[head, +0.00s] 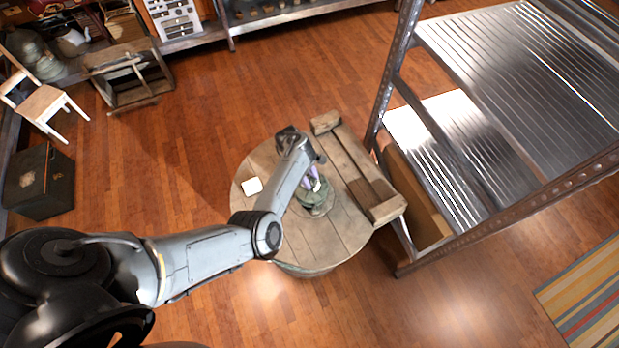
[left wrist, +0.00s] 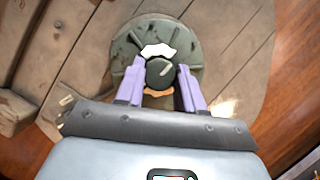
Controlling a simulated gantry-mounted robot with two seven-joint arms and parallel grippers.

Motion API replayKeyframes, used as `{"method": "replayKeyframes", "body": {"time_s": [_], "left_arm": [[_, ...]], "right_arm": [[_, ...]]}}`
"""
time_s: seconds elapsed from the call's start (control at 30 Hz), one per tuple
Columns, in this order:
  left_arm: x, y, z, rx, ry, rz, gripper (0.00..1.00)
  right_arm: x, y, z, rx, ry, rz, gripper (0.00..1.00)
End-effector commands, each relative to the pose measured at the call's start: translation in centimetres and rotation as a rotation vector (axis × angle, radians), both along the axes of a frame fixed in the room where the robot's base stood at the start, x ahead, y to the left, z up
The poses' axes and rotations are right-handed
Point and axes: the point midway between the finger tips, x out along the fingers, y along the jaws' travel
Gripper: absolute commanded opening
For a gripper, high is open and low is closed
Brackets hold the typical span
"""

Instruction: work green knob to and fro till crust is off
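A weathered green round fixture (head: 318,205) stands on the round wooden table top. In the left wrist view the green fixture (left wrist: 125,62) carries a dark grey-green knob (left wrist: 160,73) with a pale pointer line. A white crust-like patch (left wrist: 157,51) borders the knob's far side, and an orange-tan patch (left wrist: 158,92) its near side. My left gripper (head: 313,184) reaches down over it. In the wrist view its two purple fingers (left wrist: 161,75) stand either side of the knob, with a slim gap showing at the right. My right gripper is out of view.
A metal shelf rack (head: 400,90) stands close on the right. Open floor lies to the left.

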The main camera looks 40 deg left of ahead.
Motion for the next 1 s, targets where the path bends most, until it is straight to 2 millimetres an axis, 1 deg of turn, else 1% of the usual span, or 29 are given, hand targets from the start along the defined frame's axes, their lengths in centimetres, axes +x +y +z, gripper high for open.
{"method": "replayKeyframes", "body": {"time_s": [0.03, 0.13, 0.37, 0.57, 0.77, 1.0], "left_arm": [[0.0, 0.0, 0.0, 0.0, 0.0, 0.0, 0.22], [0.0, 0.0, 0.0, 0.0, 0.0, 0.0, 0.07], [0.0, 0.0, 0.0, 0.001, 0.001, -0.019, 0.07], [0.0, 0.1, 0.1, 0.002, 0.002, -0.096, 0.07], [0.1, 0.2, 0.2, 0.002, 0.002, -0.24, 0.07], [0.2, 0.2, 0.1, 0.003, 0.002, -0.463, 0.07]], "right_arm": [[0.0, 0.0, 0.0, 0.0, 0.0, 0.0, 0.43], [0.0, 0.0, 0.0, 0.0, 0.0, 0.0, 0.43], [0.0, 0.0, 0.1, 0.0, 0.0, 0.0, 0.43], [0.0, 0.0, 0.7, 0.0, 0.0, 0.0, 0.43], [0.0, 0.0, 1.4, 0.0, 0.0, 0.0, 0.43], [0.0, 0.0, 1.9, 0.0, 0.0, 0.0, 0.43]]}}
